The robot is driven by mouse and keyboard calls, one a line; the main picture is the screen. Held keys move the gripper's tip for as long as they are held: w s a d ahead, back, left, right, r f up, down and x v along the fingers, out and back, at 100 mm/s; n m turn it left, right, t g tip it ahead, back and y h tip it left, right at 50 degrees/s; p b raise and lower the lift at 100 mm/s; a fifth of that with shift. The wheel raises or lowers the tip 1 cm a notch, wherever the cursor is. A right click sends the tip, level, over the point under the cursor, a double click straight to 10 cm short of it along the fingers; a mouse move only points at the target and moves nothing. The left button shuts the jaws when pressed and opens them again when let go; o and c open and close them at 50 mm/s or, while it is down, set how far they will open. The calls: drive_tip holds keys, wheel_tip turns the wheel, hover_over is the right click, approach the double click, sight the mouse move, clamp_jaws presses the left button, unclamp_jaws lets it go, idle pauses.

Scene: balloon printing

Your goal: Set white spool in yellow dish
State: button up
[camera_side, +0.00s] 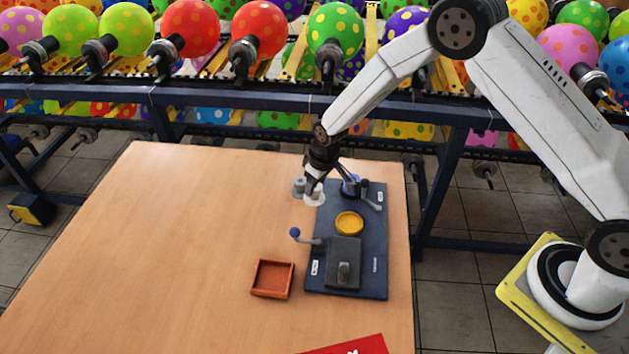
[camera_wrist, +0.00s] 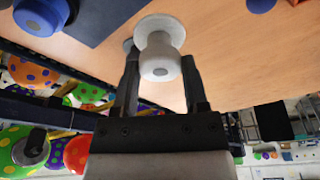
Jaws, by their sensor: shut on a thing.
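The white spool (camera_side: 315,198) is between the fingers of my gripper (camera_side: 313,188), at the upper left edge of the dark blue board. The wrist view shows the white spool (camera_wrist: 159,58) held between both fingertips of my gripper (camera_wrist: 161,75), its wide flange pointing away from the palm. I cannot tell whether it touches the table. The yellow dish (camera_side: 348,223) sits on the board, below and to the right of the spool in the side view. It looks empty. It does not show in the wrist view.
A grey spool-like piece (camera_side: 298,186) stands just left of my gripper. The dark blue board (camera_side: 374,262) carries a blue-knobbed lever (camera_side: 296,233), a dark block (camera_side: 343,251) and a blue round part (camera_side: 350,187). An orange tray (camera_side: 272,279) lies lower left. The table's left side is clear.

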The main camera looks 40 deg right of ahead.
drive_tip(key=s+d+r, duration=0.1)
drive_tip(key=s+d, duration=0.4)
drive_tip(key=s, duration=0.3)
drive_tip(key=shift+s, duration=0.2)
drive_tip(key=shift+f, duration=0.2)
drive_tip(key=shift+f, duration=2.2)
drive_tip(key=shift+f, duration=1.05)
idle(0.9)
drive_tip(key=o, duration=1.1)
drive_tip(key=shift+o, duration=0.2)
drive_tip(key=shift+r, duration=0.1)
